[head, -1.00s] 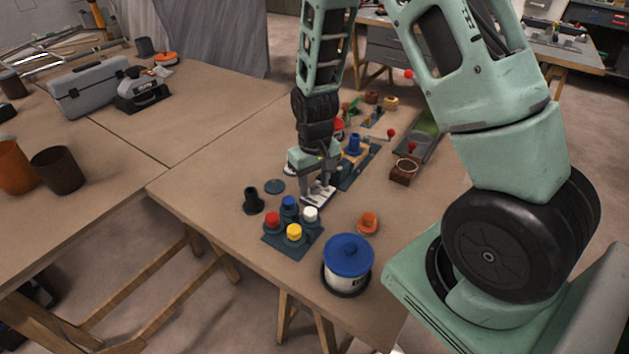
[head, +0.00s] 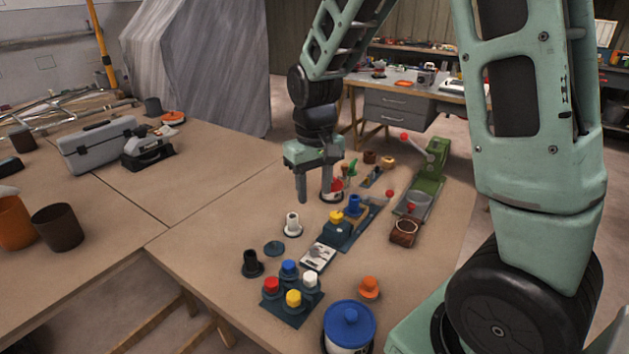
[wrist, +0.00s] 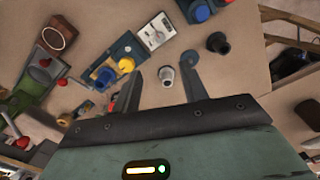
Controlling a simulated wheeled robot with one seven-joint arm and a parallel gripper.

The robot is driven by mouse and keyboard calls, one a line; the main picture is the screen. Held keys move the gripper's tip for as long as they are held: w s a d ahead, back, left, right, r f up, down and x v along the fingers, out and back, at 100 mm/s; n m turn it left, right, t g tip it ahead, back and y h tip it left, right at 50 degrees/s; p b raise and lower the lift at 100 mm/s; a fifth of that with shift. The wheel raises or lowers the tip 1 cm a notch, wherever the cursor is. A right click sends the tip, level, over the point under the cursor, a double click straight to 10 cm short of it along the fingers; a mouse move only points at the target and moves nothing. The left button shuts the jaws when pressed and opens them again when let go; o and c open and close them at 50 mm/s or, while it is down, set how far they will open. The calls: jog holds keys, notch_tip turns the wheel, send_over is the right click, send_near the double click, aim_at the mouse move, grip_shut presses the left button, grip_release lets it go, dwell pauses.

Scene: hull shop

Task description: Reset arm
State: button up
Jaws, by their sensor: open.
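My gripper (head: 320,188) is open and empty above the bench, with its fingers pointing down. It hangs behind the white cylinder (head: 292,224) and above the area beside the blue and yellow fixture (head: 340,228). In the wrist view my two fingers (wrist: 162,82) are spread apart, and the white cylinder (wrist: 168,78) shows below, between them. Nothing is held.
A white-faced meter (head: 319,256), a block with coloured caps (head: 292,300), a black cylinder (head: 252,264) and a blue-lidded tub (head: 349,324) stand at the front. A green press (head: 432,165) stands to the right. The bench's left part (head: 200,245) is clear.

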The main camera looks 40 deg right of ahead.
jog(key=shift+r, duration=0.5)
jog(key=s+a+r+n, duration=0.1)
jog(key=s+a+n, duration=0.1)
jog(key=s+a, duration=0.35)
jog(key=s+a+r+n, duration=0.1)
jog(key=s+a+n, duration=0.15)
jog(key=a, duration=0.65)
jog(key=s+a+n, duration=0.4)
jog(key=s+a, duration=0.2)
jog(key=s, duration=0.7)
jog(key=shift+s+f+y, duration=0.15)
jog(key=shift+f+y, duration=0.05)
jog(key=shift+y, duration=0.1)
jog(key=shift+a, duration=0.1)
